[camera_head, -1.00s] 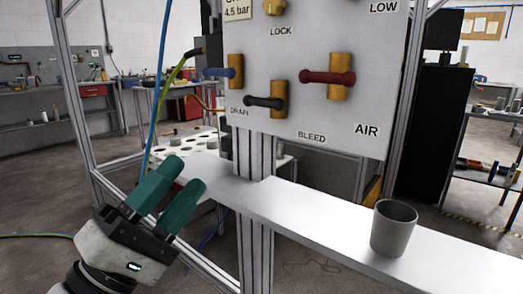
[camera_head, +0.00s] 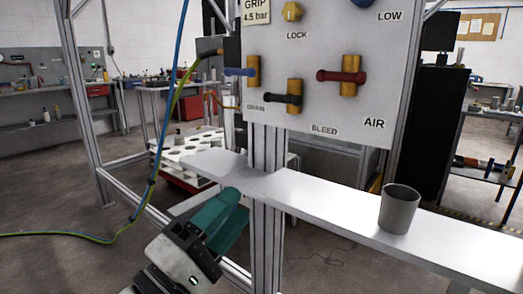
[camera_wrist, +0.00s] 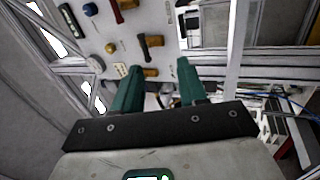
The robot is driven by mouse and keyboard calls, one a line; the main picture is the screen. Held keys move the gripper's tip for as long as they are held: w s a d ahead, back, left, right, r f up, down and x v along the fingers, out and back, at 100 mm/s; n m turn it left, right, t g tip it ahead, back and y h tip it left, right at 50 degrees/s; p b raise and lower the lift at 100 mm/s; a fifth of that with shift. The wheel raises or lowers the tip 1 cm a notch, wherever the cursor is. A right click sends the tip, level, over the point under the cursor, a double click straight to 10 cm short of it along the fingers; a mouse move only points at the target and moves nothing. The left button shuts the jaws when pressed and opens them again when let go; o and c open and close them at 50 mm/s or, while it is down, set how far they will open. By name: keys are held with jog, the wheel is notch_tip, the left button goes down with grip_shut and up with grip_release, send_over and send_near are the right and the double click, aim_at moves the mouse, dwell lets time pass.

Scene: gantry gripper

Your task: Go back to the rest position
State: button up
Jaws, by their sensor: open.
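My gripper (camera_head: 230,215) is in the lower middle of the head view, below the left end of the white shelf and in front of the frame post. Its teal fingers point up and to the right, and partly overlap each other in that view. In the wrist view my gripper (camera_wrist: 158,75) shows its two fingers apart with nothing between them. Beyond the fingertips is the grey valve panel (camera_wrist: 110,45) with its handles.
The panel (camera_head: 330,50) carries blue, black and red handles on brass valves. A grey cup (camera_head: 398,209) stands on the shelf (camera_head: 310,205). A blue and yellow-green hose (camera_head: 150,190) hangs at left. A white tray with holes (camera_head: 190,147) lies behind.

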jog(key=s+d+f+m+g+y, duration=0.25)
jog(key=d+f+g, duration=0.25)
jog(key=d+f, duration=0.8)
jog(key=s+d+f+m+g+y, duration=0.1)
jog(key=d+f+m+g+y, duration=0.3)
jog(key=d+f, duration=1)
jog(key=s+d+f+g+y, duration=0.3)
jog(key=s+d+f+g, duration=0.1)
jog(key=s+f, duration=0.75)
jog(key=s+d+f+m+g+y, duration=0.1)
jog(key=s+f+m+g+y, duration=0.4)
jog(key=s, duration=0.9)
notch_tip(320, 180, up, 25)
jog(key=n+t+p, duration=0.1)
jog(key=p, duration=2.5)
jog(key=shift+w+r+t+h, duration=0.15)
jog(key=shift+w+t+h, duration=0.1)
jog(key=shift+t+h, duration=0.15)
